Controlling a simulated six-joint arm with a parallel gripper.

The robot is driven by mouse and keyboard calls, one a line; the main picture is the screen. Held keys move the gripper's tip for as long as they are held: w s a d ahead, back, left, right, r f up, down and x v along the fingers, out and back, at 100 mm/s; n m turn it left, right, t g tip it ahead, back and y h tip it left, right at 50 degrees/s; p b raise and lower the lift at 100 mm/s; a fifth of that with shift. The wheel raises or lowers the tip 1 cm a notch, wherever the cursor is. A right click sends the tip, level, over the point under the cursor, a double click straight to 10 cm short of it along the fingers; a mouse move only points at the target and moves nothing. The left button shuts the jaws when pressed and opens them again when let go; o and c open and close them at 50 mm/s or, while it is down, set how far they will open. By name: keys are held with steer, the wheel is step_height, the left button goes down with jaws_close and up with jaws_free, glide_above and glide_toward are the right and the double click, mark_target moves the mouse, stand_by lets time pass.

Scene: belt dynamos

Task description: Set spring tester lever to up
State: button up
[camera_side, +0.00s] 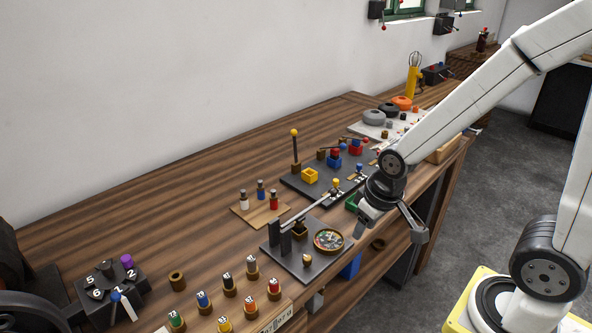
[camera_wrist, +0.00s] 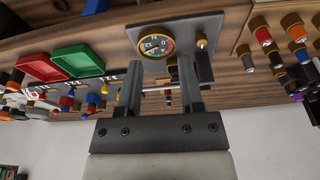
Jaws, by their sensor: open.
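The spring tester is a dark plate (camera_side: 289,262) with a round brass-rimmed gauge (camera_side: 328,240), a brass knob and a dark upright post (camera_side: 285,236). Its lever (camera_side: 312,209), a thin grey rod, runs from the post toward my gripper; its exact tilt is hard to judge. My gripper (camera_side: 392,228) is open, just right of the lever's far end in the side view. In the wrist view, the gauge (camera_wrist: 155,42) lies beyond the open fingers (camera_wrist: 158,68). A thin rod (camera_wrist: 160,91) crosses behind the fingers; I cannot tell whether they touch it.
A wooden block with several colored plugs (camera_side: 261,203) stands behind the tester. A dark board (camera_side: 300,185) with colored blocks and a yellow-knobbed stick lies farther back. Numbered cylinders (camera_side: 228,284) stand in front. Red (camera_wrist: 40,68) and green (camera_wrist: 77,60) trays show in the wrist view.

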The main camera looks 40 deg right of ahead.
steer(key=w+d+r+m, duration=0.1)
steer(key=w+d+m, duration=0.3)
steer(key=w+m, duration=0.4)
steer(key=m, duration=1)
glide_toward(328, 195)
steer(key=shift+w+f, duration=0.3)
steer(key=shift+f, duration=0.15)
steer(key=shift+x, duration=3.95)
steer(key=shift+s, duration=0.1)
jaws_close()
